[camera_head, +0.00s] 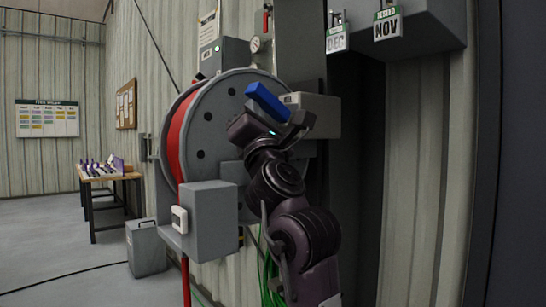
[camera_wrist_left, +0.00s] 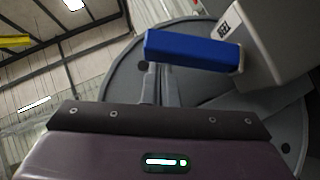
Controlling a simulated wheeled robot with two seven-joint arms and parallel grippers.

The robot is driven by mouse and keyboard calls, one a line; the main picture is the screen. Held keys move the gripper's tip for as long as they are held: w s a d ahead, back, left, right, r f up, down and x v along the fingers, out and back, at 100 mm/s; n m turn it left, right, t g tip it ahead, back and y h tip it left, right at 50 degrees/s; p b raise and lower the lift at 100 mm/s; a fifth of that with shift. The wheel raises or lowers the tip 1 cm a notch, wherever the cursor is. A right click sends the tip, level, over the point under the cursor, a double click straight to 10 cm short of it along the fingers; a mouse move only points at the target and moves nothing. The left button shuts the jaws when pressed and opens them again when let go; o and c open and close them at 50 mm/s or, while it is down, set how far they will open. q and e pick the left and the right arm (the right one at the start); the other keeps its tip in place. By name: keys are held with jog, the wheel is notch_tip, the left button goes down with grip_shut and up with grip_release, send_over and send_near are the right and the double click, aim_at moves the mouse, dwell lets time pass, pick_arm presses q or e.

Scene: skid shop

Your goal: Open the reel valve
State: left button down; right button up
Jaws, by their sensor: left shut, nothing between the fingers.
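The reel valve's blue lever handle (camera_head: 267,101) slants down to the right in front of the upper part of the grey reel (camera_head: 210,115), beside a light grey box (camera_head: 318,115). In the left wrist view the blue handle (camera_wrist_left: 190,51) lies across the picture, just beyond my fingers. My left gripper (camera_head: 256,119) is just below the handle; its fingers also show in the left wrist view (camera_wrist_left: 158,82), close together with nothing between them. I cannot tell whether the fingertips touch the handle. My right gripper is out of view.
A grey box (camera_head: 210,220) juts out below the reel, and a grey bin (camera_head: 146,248) stands on the floor. A wooden table (camera_head: 110,176) with small items stands at the left. A cabinet (camera_head: 425,30) with tags overhangs at upper right. The floor at left is mostly clear.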

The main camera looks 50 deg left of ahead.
pick_arm(q)
jog(key=shift+d+r, duration=0.1)
jog(key=shift+r, duration=0.25)
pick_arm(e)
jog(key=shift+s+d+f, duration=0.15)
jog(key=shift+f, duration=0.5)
pick_arm(q)
jog(key=shift+r, duration=0.1)
